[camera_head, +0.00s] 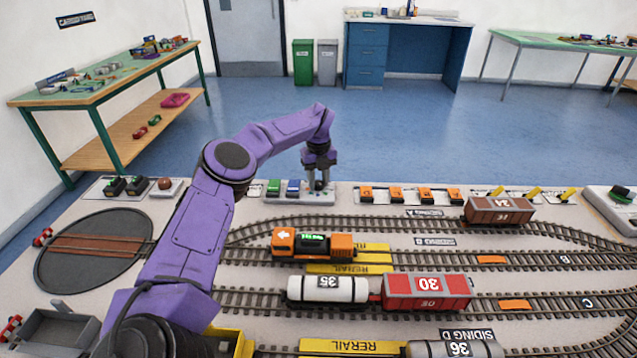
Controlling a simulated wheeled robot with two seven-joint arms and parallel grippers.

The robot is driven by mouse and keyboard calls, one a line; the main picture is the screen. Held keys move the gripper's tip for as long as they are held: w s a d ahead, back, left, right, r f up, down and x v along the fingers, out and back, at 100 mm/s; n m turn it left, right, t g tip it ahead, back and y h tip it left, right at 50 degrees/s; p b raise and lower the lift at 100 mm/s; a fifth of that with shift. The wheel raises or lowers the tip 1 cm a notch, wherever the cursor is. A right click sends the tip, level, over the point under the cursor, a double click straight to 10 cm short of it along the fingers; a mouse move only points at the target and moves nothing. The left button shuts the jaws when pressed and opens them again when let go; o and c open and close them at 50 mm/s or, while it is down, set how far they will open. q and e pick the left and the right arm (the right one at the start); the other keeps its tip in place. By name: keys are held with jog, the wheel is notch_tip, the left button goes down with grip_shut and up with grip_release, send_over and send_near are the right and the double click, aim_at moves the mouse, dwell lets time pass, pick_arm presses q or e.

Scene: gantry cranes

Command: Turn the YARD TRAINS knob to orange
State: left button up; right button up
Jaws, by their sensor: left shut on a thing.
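My left gripper (319,183) points straight down at the far edge of the railway table. It is shut on a small dark knob at the right end of a light control panel (300,199). The fingers cover most of the knob, so its pointer and any color marks are hidden. No lettering on the panel is readable from here. My right gripper is not in view.
An orange locomotive (313,244), a white tank wagon (328,288), a red wagon (427,290) and a brown wagon (498,209) stand on the tracks. Several orange switches (396,195) line the far edge, right of the panel. A turntable (95,250) lies at left.

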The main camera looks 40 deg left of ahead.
pick_arm(q)
jog(key=m, duration=0.5)
jog(key=shift+m, duration=0.3)
jog(key=m, duration=0.5)
jog(key=shift+r, duration=0.1)
jog(key=m+p, duration=0.1)
jog(key=m, duration=0.5)
jog(key=m+p, duration=0.1)
jog(key=m, duration=0.4)
jog(key=shift+m, duration=0.6)
jog(key=o, duration=1)
jog(key=shift+o, duration=0.2)
